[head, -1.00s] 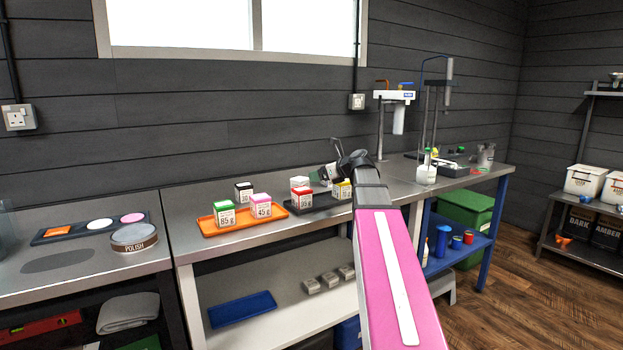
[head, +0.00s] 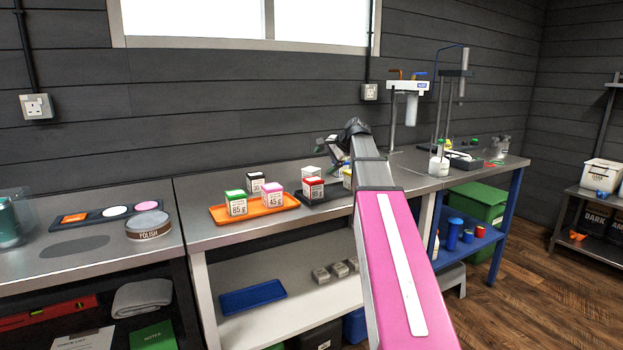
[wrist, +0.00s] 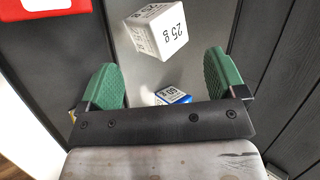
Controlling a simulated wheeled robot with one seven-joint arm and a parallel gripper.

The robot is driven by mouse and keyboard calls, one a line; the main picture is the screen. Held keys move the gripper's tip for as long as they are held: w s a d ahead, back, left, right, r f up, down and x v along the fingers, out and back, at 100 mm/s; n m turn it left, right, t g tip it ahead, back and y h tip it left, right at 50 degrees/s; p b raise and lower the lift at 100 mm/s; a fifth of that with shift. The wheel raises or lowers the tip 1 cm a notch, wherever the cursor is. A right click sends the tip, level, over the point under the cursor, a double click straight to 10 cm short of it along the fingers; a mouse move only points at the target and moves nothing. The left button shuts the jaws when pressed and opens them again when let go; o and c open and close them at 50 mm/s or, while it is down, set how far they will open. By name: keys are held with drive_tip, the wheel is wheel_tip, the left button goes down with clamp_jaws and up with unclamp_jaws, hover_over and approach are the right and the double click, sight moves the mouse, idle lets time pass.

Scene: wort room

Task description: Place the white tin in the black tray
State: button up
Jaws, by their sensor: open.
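The white tin (head: 311,173) stands behind the red tin at the back of the black tray (head: 333,191). In the wrist view the white tin (wrist: 160,32), marked 25 g, is on the grey bench top, beside the black tray (wrist: 48,62) and apart from it. My gripper (wrist: 163,76) is open and empty, its green fingers spread above the bench. The white tin shows beyond the fingertips, toward the top of the picture. A blue tin (wrist: 173,95), marked 50 g, shows between the fingers, partly hidden by the gripper bar. In the head view my gripper (head: 328,147) is small and partly hidden.
The wall (wrist: 285,70) is close to the white tin's side. A polish tin (head: 148,225) stands farther left.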

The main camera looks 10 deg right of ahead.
sight(311, 169)
drive_tip(key=w+a+r+n+g+h, duration=0.1)
drive_tip(key=n, duration=0.5)
drive_tip(key=w+a+r+n+g+h, duration=0.1)
drive_tip(key=n, duration=0.5)
drive_tip(key=w+a+r+n+g+h, duration=0.1)
drive_tip(key=w+n+h, duration=0.1)
drive_tip(key=n, duration=0.5)
drive_tip(key=shift+r+g, duration=0.25)
drive_tip(key=shift+g, duration=0.05)
drive_tip(key=x, duration=1)
drive_tip(key=shift+s+d+f, duration=0.1)
drive_tip(key=shift+s+f, duration=0.05)
drive_tip(key=shift+f, duration=0.35)
drive_tip(key=shift+c, duration=0.3)
drive_tip(key=c, duration=1.1)
drive_tip(key=shift+r, duration=0.1)
